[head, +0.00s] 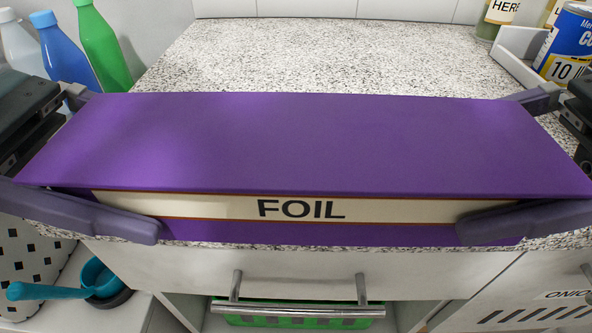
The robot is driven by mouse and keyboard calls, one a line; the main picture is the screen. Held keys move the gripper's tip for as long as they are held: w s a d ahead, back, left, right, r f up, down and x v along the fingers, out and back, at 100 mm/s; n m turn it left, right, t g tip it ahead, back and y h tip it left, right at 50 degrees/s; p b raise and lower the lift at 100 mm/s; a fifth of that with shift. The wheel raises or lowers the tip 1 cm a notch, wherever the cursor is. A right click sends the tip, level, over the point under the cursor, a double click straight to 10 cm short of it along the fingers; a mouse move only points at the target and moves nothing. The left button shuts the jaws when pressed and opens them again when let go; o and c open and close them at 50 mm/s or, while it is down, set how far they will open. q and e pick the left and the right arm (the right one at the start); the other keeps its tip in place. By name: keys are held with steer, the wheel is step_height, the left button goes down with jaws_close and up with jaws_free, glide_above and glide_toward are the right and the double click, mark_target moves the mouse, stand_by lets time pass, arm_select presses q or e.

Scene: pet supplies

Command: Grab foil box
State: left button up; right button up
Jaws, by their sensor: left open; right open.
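The foil box (300,145) is a long purple box with a cream label reading FOIL on its near side. It spans most of the head view at the front of the speckled counter. My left gripper (123,163) is open around the box's left end, with one finger on the far side and one in front of the near side. My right gripper (482,161) is open around the right end in the same way. I cannot tell whether the fingers touch the box. The box's underside is hidden.
The speckled counter (300,55) is clear behind the box. Green (102,45) and blue (65,50) bottles stand at the left. A white tray (512,58) and a blue can (567,45) are at the right. A drawer handle (297,310) and a teal scoop (50,290) are below.

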arm_select(q)
steer(key=shift+x, duration=1.3)
arm_select(e)
steer(key=shift+x, duration=1.3)
arm_select(q)
steer(key=shift+a+r, duration=0.1)
steer(key=c, duration=1.4)
arm_select(e)
steer(key=shift+r, duration=0.1)
steer(key=c, duration=1.4)
